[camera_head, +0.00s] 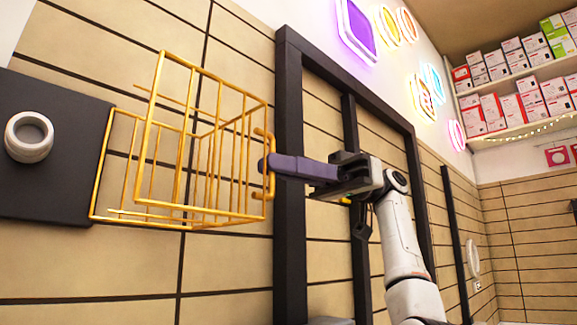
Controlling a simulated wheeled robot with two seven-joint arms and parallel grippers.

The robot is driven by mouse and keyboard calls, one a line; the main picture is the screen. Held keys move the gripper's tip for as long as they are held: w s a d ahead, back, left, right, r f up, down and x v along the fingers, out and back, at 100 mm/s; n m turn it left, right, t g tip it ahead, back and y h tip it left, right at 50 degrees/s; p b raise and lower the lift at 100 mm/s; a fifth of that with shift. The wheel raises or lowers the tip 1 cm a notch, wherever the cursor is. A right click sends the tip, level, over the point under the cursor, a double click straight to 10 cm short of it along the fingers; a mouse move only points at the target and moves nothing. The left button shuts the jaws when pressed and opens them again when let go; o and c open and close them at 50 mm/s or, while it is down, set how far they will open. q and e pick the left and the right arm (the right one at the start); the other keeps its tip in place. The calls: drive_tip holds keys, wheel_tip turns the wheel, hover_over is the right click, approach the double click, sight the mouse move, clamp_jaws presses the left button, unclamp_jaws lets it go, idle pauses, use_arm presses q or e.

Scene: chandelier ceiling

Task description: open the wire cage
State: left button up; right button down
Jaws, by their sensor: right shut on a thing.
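The yellow wire cage (198,210) is at the left of the view, against the beige plank wall. A large wire panel with a tall left edge (150,128) shows at its front; I cannot tell how far it stands open. A yellow handle (271,186) is on the panel's right edge. My right gripper (266,164) reaches in from the right with its dark purple fingers at this handle, and it is shut on it. The fingers hide part of the handle. Through the wires I see no object inside the cage. My left gripper is not in view.
A dark panel (58,180) with a round white knob (29,137) is on the wall left of the cage. A black frame (290,120) stands right behind my gripper. Shelves with boxes (505,108) are far off at the upper right.

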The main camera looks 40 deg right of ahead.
drive_tip(key=c, duration=2.3)
unclamp_jaws()
drive_tip(key=shift+w+a+f, duration=0.25)
drive_tip(key=o, duration=0.4)
drive_tip(key=shift+w+a, duration=0.2)
drive_tip(key=shift+a, duration=0.1)
drive_tip(key=shift+s+d+r, duration=0.1)
drive_tip(key=shift+r, duration=0.05)
drive_tip(key=shift+s, duration=0.1)
